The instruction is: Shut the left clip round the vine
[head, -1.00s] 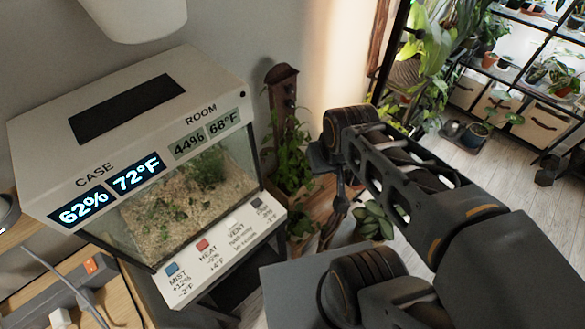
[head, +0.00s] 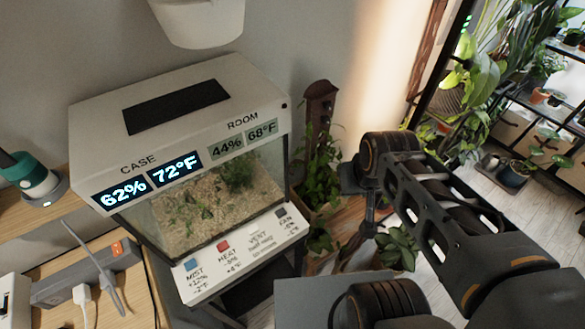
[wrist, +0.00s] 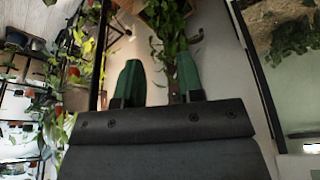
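A leafy green vine (head: 318,165) grows at a tall brown wooden board (head: 320,100) just right of the glass case in the head view. Small dark fittings show on the board's upper part, but I cannot tell whether they are clips or whether one is open. In the wrist view, vine leaves (wrist: 175,35) hang beyond my gripper (wrist: 160,72). In the head view my arm hides most of the gripper, right of the vine.
A white case (head: 180,110) with displays and labelled buttons stands left of the vine. A low leafy plant (head: 398,248) stands below my arm. Plant racks (head: 520,120) stand at the right, with open floor before them.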

